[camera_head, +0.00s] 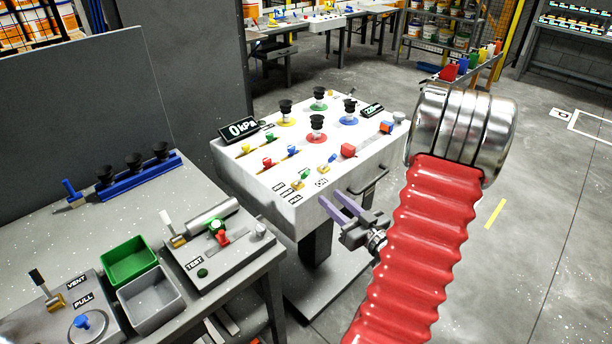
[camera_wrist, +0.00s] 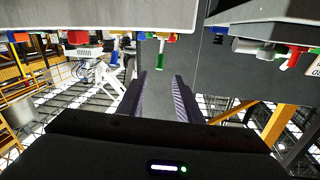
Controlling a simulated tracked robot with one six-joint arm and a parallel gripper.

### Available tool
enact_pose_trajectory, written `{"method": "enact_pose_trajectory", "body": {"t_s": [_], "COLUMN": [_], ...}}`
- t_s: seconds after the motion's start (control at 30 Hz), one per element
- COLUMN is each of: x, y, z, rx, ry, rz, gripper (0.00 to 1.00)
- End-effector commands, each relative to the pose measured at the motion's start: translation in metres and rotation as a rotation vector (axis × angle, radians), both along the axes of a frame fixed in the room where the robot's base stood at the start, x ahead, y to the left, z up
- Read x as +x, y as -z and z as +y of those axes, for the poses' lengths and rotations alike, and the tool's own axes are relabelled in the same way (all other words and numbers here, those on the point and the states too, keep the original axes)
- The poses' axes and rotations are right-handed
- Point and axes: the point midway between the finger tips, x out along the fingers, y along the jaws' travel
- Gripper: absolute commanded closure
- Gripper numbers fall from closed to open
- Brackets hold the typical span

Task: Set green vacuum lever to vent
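The white vacuum console (camera_head: 322,208) stands in the middle of the head view. On its left half is a row of small coloured levers, among them what looks like a green lever (camera_head: 268,161) close to red and yellow ones. Its exact position against its labels is too small to read. My gripper (camera_head: 336,204) is open and empty in front of the console's front face, below its top and apart from the levers. In the wrist view the fingers (camera_wrist: 159,90) are spread with nothing between them. The console's edge and coloured knobs show upside down there, at the top left.
Suction cups, including a green-based one (camera_head: 319,99), rise from the console top, and a handle (camera_head: 370,186) projects from its front. A grey bench (camera_head: 60,235) with a green bin (camera_head: 130,260) and a test unit stands at left. Floor at right is clear.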

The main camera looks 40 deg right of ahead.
Motion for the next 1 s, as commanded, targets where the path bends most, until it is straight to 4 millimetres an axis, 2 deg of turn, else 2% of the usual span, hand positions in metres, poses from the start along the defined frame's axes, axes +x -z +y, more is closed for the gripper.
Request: {"method": "enact_pose_trajectory", "body": {"t_s": [0.17,0.37,1.0], "x": [0.004,0.02,0.108], "y": [0.0,0.0,0.0], "z": [0.0,-0.002,-0.015], "rx": [-0.001,-0.002,-0.002], "ry": [-0.001,-0.003,-0.001], "rz": [0.001,0.001,0.002], "gripper": [0.68,0.68,0.68]}}
